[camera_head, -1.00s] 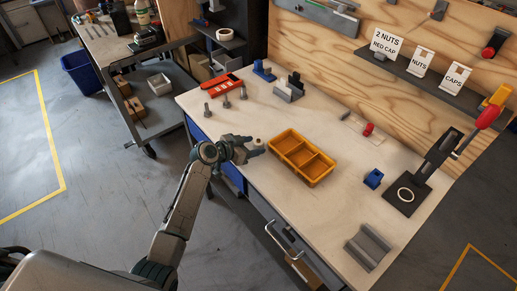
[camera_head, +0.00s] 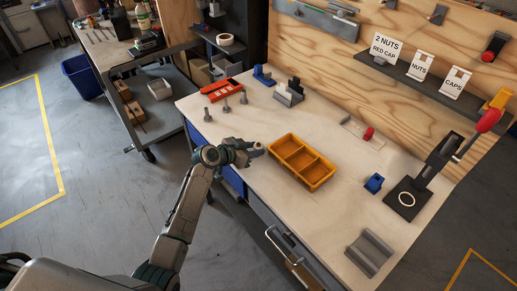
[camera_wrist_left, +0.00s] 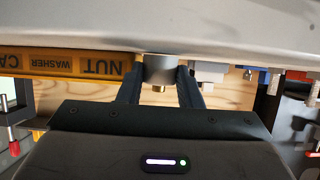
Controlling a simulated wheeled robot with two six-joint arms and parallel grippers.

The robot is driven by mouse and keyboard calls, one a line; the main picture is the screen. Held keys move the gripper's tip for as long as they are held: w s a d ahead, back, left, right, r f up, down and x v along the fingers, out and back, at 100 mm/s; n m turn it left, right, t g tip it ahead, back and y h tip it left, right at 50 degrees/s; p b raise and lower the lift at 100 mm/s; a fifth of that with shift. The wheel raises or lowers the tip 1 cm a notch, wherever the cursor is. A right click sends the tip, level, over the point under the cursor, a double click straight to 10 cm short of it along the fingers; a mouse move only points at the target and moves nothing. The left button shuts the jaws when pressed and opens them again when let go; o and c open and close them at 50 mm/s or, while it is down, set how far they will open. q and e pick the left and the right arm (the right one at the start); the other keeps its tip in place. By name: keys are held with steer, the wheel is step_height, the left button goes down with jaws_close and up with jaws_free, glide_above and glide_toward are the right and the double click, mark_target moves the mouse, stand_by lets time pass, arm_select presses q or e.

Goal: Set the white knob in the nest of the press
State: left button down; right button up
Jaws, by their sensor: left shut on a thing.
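The white knob (camera_wrist_left: 158,68) sits between my left gripper's fingers in the left wrist view; a small brass-coloured stub shows on it. My left gripper (camera_head: 256,149) is shut on it at the near edge of the workbench, left of the orange tray. In the head view the knob is too small to make out clearly. The press (camera_head: 437,158) stands at the right of the bench, with a black base, an upright and a red-ended lever. Its nest (camera_head: 406,199) shows as a pale ring on the base and looks empty. My right gripper is not in view.
The orange divided tray (camera_head: 302,161) lies between my left gripper and the press. A blue block (camera_head: 373,183) stands beside the press base, a grey channel piece (camera_head: 370,252) nearer the front. Several bolts (camera_head: 226,104) stand at the left. The bench centre behind the tray is mostly clear.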

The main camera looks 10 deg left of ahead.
arm_select(q)
steer(key=shift+r+p, duration=1.05)
steer(key=shift+r, duration=0.85)
steer(key=shift+s+d+r, duration=0.15)
steer(key=shift+s+d, duration=0.2)
steer(key=s+a+r+n+t+y+b, duration=0.2)
steer(key=s+a+r+n+y+b, duration=0.2)
steer(key=s+r+n+y, duration=0.3)
steer(key=s+r+y, duration=0.1)
steer(key=s+r, duration=0.3)
steer(key=s, duration=0.2)
steer(key=shift+s+r+n+t, duration=0.2)
steer(key=shift+r+n+t, duration=0.1)
steer(key=shift+t, duration=0.1)
